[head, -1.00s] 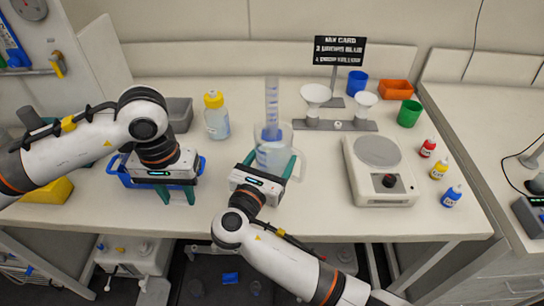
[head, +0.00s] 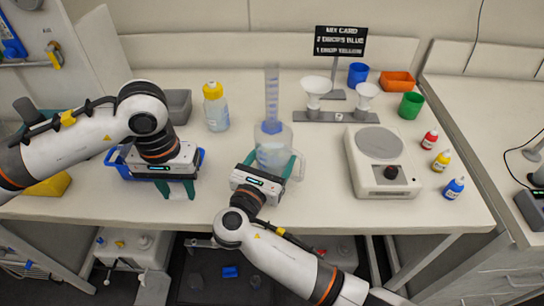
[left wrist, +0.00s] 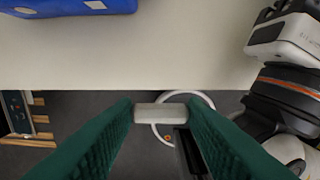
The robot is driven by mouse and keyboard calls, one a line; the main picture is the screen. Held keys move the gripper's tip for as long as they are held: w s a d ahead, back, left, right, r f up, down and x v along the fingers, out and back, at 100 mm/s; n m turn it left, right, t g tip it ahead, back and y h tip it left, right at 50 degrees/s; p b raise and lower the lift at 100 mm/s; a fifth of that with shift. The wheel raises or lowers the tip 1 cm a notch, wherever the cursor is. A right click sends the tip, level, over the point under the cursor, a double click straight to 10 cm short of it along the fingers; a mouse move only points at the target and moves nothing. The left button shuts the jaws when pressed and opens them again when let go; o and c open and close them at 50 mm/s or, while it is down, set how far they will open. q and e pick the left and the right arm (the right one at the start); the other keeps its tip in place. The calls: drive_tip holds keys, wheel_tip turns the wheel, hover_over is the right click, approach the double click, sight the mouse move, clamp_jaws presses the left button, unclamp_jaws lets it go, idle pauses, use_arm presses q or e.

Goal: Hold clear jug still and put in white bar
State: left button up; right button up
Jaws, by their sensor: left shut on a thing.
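The white bar (left wrist: 160,112) is a short pale block between the green fingertips of my left gripper (left wrist: 161,115) in the left wrist view. In the head view my left gripper (head: 178,190) points down near the table's front edge, in front of the blue tray; the bar is hidden there. The clear jug (head: 273,140) stands upright on the table, with its handle to the right. My right gripper (head: 272,168) is at its front, with green fingers closed around its two sides. The jug's lower front is partly hidden by this gripper.
A measuring cylinder (head: 272,90) stands behind the jug. A yellow-capped bottle (head: 216,108) stands back left, the blue tray (head: 115,160) at left. A funnel stand (head: 335,116) and a scale (head: 385,165) are to the right. The table between the two grippers is clear.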

use_arm(q)
drive_tip(key=shift+f+b, duration=0.45)
use_arm(e)
drive_tip(key=shift+f, duration=0.95)
drive_tip(key=shift+f, duration=0.15)
drive_tip(key=o, duration=1.3)
drive_tip(key=shift+o, duration=0.2)
drive_tip(key=c, duration=1.5)
drive_tip(key=shift+o, duration=0.2)
drive_tip(key=shift+f, duration=0.15)
